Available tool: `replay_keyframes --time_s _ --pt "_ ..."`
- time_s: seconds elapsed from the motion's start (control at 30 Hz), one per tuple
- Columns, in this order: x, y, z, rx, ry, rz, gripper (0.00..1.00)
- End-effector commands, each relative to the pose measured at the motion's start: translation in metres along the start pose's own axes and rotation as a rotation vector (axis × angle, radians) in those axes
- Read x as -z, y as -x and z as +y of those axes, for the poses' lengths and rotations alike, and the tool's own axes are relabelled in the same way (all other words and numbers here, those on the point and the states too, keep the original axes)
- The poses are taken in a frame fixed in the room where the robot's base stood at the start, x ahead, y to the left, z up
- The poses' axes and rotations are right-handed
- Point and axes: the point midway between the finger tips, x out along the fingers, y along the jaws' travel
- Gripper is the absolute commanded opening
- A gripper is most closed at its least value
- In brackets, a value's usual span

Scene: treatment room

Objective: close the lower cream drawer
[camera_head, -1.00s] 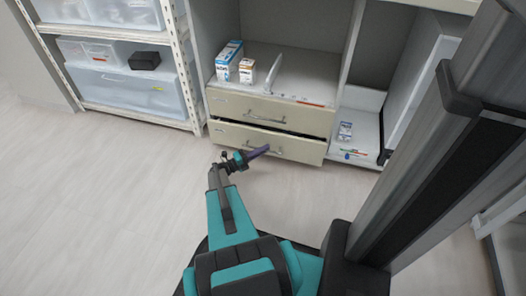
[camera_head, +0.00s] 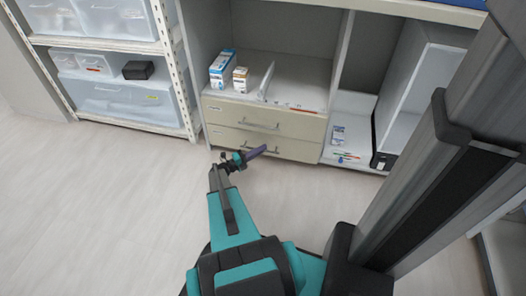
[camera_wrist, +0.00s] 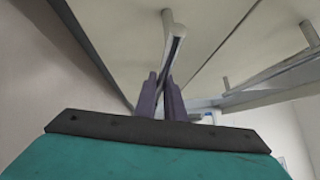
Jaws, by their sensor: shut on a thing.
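The lower cream drawer (camera_head: 292,150) is under the upper cream drawer (camera_head: 290,124) in the cabinet. Its front looks about flush with the upper one, and no dark gap shows above it in the head view. Its grey bar handle (camera_head: 272,152) is partly covered by my gripper (camera_head: 262,149). In the wrist view, the purple fingers of my gripper (camera_wrist: 160,100) are shut on the handle bar (camera_wrist: 173,48), which runs down between them. The exact contact at the fingertips is hard to see.
On the cabinet top above the drawers stand a blue-white box (camera_head: 222,68) and a smaller box (camera_head: 240,79). A shelf rack with clear bins (camera_head: 125,103) is at the left. An open compartment (camera_head: 345,130) is at the right. The floor (camera_head: 120,200) at left is clear.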

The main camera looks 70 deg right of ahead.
Motion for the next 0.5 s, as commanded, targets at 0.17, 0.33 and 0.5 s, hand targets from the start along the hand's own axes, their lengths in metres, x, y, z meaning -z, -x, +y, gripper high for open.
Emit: replay_keyframes --time_s 0.17,0.33,0.5 --pt "-0.0088 0.0022 0.0008 -0.004 0.0 -0.016 0.0" --pt "-0.0095 0.0028 0.0004 -0.004 -0.001 -0.018 0.0" --pt "-0.0098 0.0041 0.0004 -0.005 -0.001 -0.018 0.17"
